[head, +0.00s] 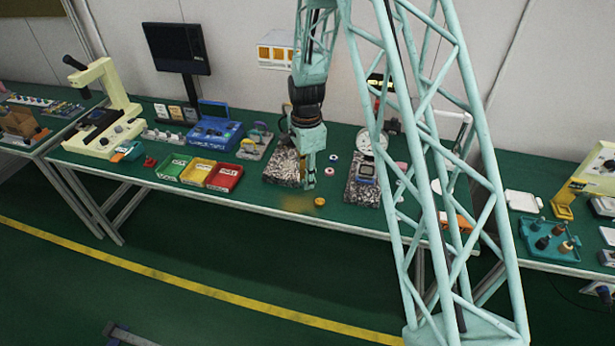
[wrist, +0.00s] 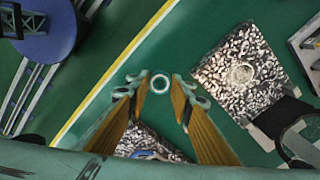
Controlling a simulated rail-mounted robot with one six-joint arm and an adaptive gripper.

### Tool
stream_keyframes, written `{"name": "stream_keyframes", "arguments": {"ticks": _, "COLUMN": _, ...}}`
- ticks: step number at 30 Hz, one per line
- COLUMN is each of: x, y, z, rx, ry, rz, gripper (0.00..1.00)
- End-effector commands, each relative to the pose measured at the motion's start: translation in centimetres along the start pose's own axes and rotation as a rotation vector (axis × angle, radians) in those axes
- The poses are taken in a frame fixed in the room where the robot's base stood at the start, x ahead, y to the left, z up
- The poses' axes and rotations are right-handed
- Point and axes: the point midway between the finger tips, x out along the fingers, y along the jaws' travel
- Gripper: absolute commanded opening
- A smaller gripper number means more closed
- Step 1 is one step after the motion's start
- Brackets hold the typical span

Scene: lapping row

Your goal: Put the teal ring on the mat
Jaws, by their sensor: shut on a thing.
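My gripper (head: 309,184) hangs over the front middle of the green bench in the head view. In the wrist view, my gripper (wrist: 160,86) has its two yellow-padded fingers on either side of a small pale teal ring (wrist: 160,83). The ring sits between the fingertips, and green shows through its hole. I cannot make out this ring in the head view. I cannot single out a mat with certainty in either view.
An orange ring (head: 320,201) lies near the bench's front edge. Speckled blocks (head: 362,190) flank the gripper. Green, yellow and red trays (head: 224,178) stand left. My lattice column crosses the right.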

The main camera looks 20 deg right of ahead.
Motion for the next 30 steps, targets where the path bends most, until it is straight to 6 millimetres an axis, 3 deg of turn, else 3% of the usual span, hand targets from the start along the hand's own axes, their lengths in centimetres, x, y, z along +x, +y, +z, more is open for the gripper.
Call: {"name": "stream_keyframes", "arguments": {"ticks": 30, "x": 1.1, "y": 2.7, "z": 2.5, "rx": -1.027, "ry": 0.001, "rz": -0.001, "gripper": 0.12}}
